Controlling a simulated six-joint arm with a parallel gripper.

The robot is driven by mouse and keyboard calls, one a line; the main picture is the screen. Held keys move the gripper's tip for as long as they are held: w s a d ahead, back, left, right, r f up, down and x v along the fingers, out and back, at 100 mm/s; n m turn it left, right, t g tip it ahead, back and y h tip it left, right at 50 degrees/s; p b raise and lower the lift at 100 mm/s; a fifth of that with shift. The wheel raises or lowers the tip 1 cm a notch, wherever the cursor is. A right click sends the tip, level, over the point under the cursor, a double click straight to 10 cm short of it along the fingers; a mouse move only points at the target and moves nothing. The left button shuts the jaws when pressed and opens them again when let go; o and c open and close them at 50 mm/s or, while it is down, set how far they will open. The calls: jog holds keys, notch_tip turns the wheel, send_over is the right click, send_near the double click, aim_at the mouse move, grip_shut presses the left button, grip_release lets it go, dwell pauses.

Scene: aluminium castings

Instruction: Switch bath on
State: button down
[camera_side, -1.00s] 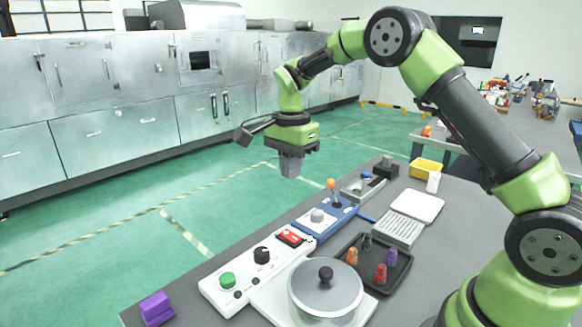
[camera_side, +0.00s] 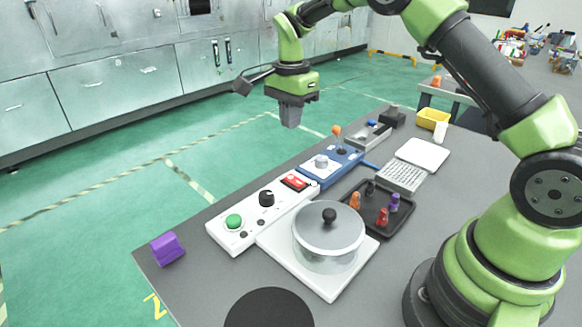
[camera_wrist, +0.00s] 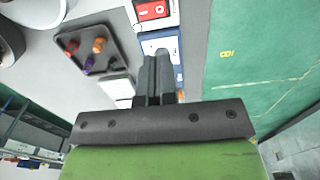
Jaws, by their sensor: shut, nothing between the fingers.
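A white control panel (camera_side: 252,226) lies along the table's left edge in the side view, with a green button (camera_side: 233,221), a black knob (camera_side: 266,198) and a red rocker switch (camera_side: 294,182). The red switch also shows at the top of the wrist view (camera_wrist: 152,11). Beside the panel, a clear round pot with a lid and black knob (camera_side: 329,228) stands on a white base (camera_side: 325,287). I cannot tell whether the switch is on. My gripper (camera_side: 290,124) is shut and empty, above and apart from the panels; its fingers show in the wrist view (camera_wrist: 158,60).
A blue panel (camera_side: 330,165) with a grey knob and an orange-tipped lever (camera_side: 337,131) adjoins the white panel. A black tray (camera_side: 378,219) holds several small coloured pieces. A purple block (camera_side: 167,248) sits at the left corner. A yellow bin (camera_side: 433,119) stands farther back.

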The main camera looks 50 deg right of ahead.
aim_at(296, 180)
notch_tip(296, 180, down, 13)
jog(key=shift+r, duration=0.2)
dwell(0.3)
jog(key=shift+f, duration=0.15)
jog(key=shift+s+r, duration=0.3)
jog(key=shift+s, duration=0.4)
notch_tip(296, 180, up, 14)
dwell(0.7)
